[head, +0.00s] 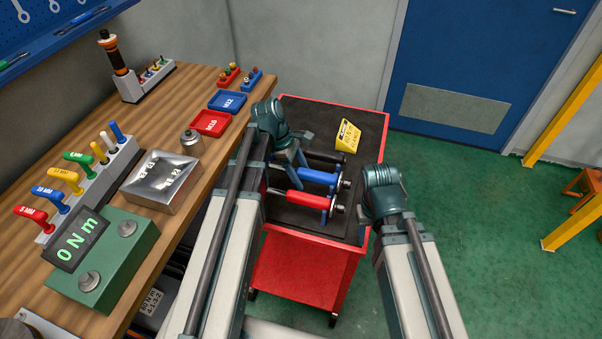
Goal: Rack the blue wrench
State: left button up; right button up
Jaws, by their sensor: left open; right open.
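The red cart (300,262) also carries a yellow sign (347,136). The wooden bench (190,88) at left holds a green torque tester (104,258), a metal box (162,181), red (211,123) and blue (227,100) trays, and tool holders.

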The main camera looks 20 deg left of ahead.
pick_arm(q)
jog(key=shift+r, duration=0.15)
jog(key=p+v, duration=1.2)
jog(key=v, duration=0.1)
jog(key=shift+a+r+p, duration=0.15)
jog(key=shift+r+p, duration=0.05)
jog(key=shift+p, duration=0.15)
jog(key=s+d+f+m+y, duration=0.1)
jog(key=s+d+m+y, duration=0.4)
jog(key=s+d+m, duration=0.9)
jog(key=shift+s+d+f+m+y, duration=0.35)
jog(key=shift+d+m, duration=0.6)
jog(key=shift+m, duration=2.75)
jog(key=shift+w, duration=0.1)
jog(key=shift+c, duration=0.2)
